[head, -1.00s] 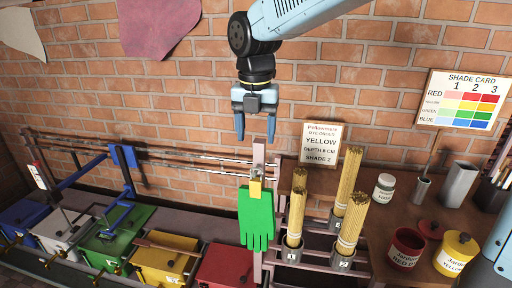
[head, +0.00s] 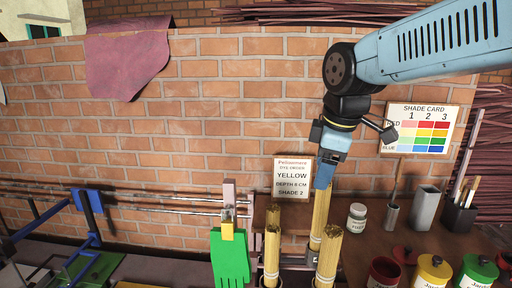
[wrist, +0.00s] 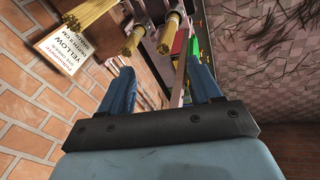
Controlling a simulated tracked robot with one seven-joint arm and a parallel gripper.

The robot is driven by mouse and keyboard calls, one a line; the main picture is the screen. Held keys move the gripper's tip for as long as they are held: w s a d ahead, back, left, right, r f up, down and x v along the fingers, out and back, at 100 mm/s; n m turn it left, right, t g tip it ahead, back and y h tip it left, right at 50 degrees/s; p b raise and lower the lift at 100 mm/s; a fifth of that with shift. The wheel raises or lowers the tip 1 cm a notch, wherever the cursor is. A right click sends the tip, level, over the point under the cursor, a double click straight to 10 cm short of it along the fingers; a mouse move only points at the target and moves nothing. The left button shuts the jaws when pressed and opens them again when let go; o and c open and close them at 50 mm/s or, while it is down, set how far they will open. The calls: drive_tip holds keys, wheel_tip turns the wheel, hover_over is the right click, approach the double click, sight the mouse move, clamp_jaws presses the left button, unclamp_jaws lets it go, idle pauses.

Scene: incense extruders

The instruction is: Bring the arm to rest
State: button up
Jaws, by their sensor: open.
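My gripper (head: 324,172) hangs from my blue arm in front of the brick wall, to the right of the order card. In the head view its fingers overlap the top of a bundle of incense sticks; I cannot tell the gap between them. In the wrist view the two blue fingers (wrist: 160,92) are spread apart with nothing between them, and the stick bundles (wrist: 133,38) show beyond them.
The dye order card (head: 293,178) and shade card (head: 424,128) are on the wall. Stick bundles (head: 272,245) stand below. A green glove (head: 230,258) hangs at left. Jars, such as the yellow jar (head: 433,272), and a grey vase (head: 424,207) stand on the right bench.

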drive_tip(key=s+d+f+m+t+h, duration=0.1)
drive_tip(key=s+d+m, duration=0.6)
drive_tip(key=m, duration=0.7)
drive_tip(key=shift+s+d+f+m+t, duration=0.4)
drive_tip(key=shift+d+f+t, duration=0.4)
drive_tip(key=shift+d, duration=0.4)
